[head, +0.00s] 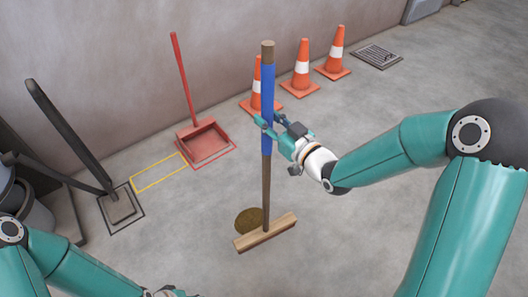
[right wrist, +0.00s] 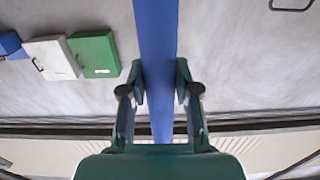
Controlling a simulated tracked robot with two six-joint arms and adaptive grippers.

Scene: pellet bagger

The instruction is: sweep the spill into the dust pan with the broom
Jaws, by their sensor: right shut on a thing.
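The broom (head: 266,180) stands nearly upright, with a blue sleeve on its brown handle and a wide wooden head (head: 265,232) low at the floor. My right gripper (head: 268,128) is shut on the blue sleeve; in the right wrist view the blue handle (right wrist: 157,60) runs between both fingers. The spill (head: 247,221) is a round brown patch on the floor, just behind the broom head and partly hidden by the broom. The red dust pan (head: 205,142) stands inside a red floor outline by the wall, its handle upright. My left gripper (head: 172,292) barely shows at the bottom edge.
An empty yellow floor outline (head: 158,172) lies left of the dust pan. A dark long-handled tool (head: 70,135) stands in a black outline further left. Several orange cones (head: 302,75) line the wall behind the broom. A floor grate (head: 377,56) lies at back right. Floor right of the spill is clear.

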